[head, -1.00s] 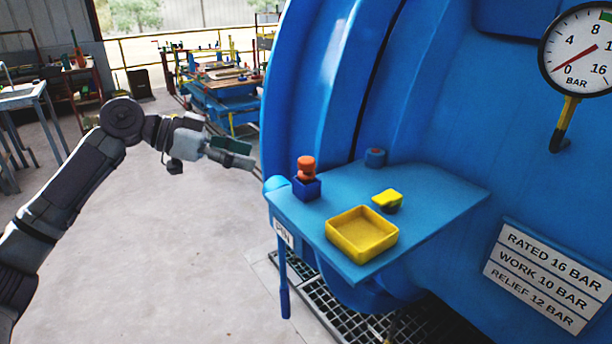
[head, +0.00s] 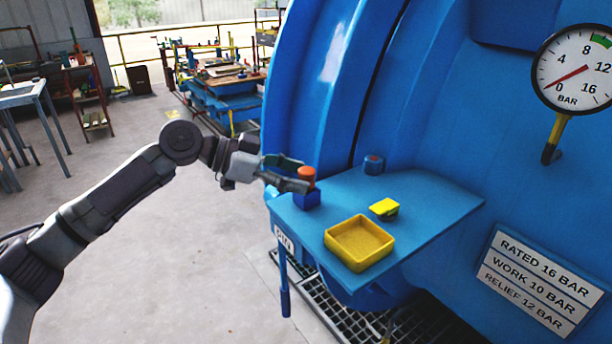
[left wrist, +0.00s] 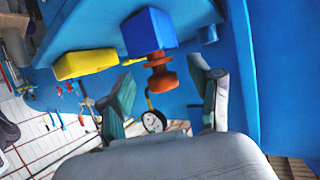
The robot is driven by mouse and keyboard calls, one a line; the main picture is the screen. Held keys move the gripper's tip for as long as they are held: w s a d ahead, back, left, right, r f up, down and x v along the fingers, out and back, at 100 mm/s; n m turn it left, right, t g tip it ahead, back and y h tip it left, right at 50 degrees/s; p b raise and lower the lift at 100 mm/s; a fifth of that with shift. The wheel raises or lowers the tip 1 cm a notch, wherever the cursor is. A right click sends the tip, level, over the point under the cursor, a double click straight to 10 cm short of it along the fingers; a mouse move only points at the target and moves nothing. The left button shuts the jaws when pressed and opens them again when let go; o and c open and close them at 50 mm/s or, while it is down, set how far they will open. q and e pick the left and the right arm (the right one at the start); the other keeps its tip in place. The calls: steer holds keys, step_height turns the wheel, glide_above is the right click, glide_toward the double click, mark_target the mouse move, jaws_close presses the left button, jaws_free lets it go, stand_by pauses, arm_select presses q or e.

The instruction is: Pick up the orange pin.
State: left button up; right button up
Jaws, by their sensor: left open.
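The orange pin (head: 306,172) stands upright in a dark blue block (head: 307,199) at the left end of the blue shelf (head: 430,196). My left gripper (head: 293,173) is open at the pin, its fingers level with the pin's upper part. In the left wrist view the pin (left wrist: 160,78) shows between the two spread fingers of the gripper (left wrist: 165,80), with the blue block (left wrist: 149,31) beyond it. The fingers do not appear closed on the pin. In the head view a finger hides part of the pin. My right gripper is not in view.
A yellow tray (head: 345,254) sits on the shelf to the right of the block. A yellow-topped piece (head: 384,207) and a blue knob (head: 374,165) stand behind it. The blue autoclave wall (head: 450,100) rises behind the shelf. Open floor (head: 180,270) lies to the left.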

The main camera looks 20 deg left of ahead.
arm_select(q)
steer(key=shift+x, duration=1.35)
jaws_close()
steer(key=shift+a, duration=0.1)
steer(key=shift+r, duration=0.15)
